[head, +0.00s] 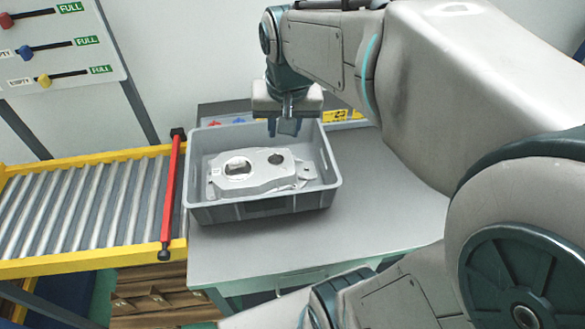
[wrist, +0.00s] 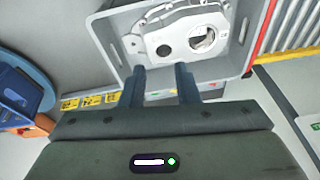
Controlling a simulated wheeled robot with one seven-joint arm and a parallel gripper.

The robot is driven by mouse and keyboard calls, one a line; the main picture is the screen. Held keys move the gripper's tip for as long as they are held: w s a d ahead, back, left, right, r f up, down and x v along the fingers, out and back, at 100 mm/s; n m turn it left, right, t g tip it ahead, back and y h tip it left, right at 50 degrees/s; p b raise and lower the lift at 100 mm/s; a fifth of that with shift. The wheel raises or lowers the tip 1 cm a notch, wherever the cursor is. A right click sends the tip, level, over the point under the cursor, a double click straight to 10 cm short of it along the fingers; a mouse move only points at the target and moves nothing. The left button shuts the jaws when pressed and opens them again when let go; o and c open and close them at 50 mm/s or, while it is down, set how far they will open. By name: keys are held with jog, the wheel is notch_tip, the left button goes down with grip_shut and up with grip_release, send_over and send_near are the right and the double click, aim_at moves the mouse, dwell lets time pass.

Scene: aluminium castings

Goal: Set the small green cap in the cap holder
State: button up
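My gripper (head: 285,127) hangs fingers-down just behind the grey crate, over the back of the table. In the wrist view my gripper (wrist: 158,72) has its two blue-grey fingers apart, with no object visible between them. A small red piece (head: 214,124) and a small blue piece (head: 238,120) show on the dark strip behind the crate. I cannot make out whether that strip is the cap holder. I cannot clearly identify the small green cap in either view; the gripper and the crate wall hide part of the strip.
The grey crate (head: 265,208) holds a pale metal casting (head: 245,180) on the table (head: 375,210). Yellow labels (head: 342,115) line the back. A roller conveyor (head: 85,205) with a red bar (head: 170,200) is at left. The table right of the crate is clear.

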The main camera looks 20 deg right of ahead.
jog(key=s+a+f+n, duration=0.1)
jog(key=s+f+n, duration=0.2)
jog(key=s, duration=0.6)
jog(key=shift+f+n+t, duration=0.3)
jog(key=shift+f, duration=0.45)
